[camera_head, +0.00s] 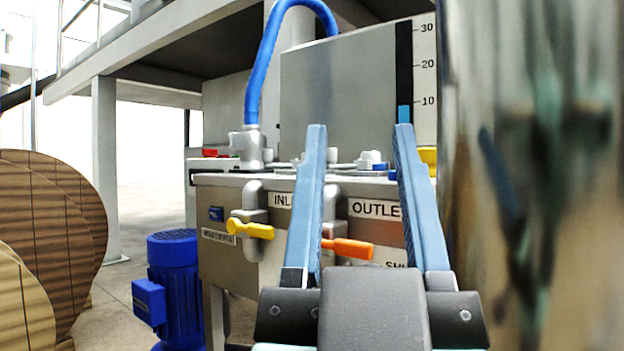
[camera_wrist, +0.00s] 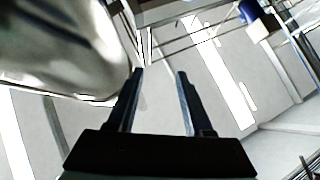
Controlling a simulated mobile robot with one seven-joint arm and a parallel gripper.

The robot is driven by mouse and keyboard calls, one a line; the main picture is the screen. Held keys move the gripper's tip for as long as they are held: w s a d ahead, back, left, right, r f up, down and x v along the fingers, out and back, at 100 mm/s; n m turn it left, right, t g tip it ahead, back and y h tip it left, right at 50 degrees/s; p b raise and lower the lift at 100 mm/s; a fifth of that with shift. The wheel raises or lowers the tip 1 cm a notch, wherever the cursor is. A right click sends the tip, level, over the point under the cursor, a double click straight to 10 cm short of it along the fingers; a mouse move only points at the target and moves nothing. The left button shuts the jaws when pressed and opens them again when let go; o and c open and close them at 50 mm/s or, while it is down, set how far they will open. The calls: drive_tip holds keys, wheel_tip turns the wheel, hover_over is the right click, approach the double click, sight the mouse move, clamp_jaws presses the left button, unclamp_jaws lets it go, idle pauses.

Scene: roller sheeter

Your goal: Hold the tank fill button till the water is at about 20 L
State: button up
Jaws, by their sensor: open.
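The grey tank (camera_head: 350,80) stands behind my gripper in the head view. Its level gauge (camera_head: 404,60) is a dark strip beside a scale marked 10, 20 and 30. The blue water column (camera_head: 404,114) in it tops out just below the 10 mark. My gripper (camera_head: 359,127) is open and empty, its two blue fingers in front of the tank and valve box. It also shows open in the wrist view (camera_wrist: 160,72). I cannot tell which control is the tank fill button; small blue (camera_head: 379,167) and red (camera_head: 209,153) parts show on the machine.
Yellow (camera_head: 250,229) and orange (camera_head: 348,248) valve handles stick out below the INLET and OUTLET labels. A blue motor (camera_head: 174,285) stands at lower left, beside wooden reels (camera_head: 50,220). A large shiny metal surface (camera_head: 540,180) fills the right side close by.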

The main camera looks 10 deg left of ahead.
idle(0.4)
clamp_jaws()
idle(1.5)
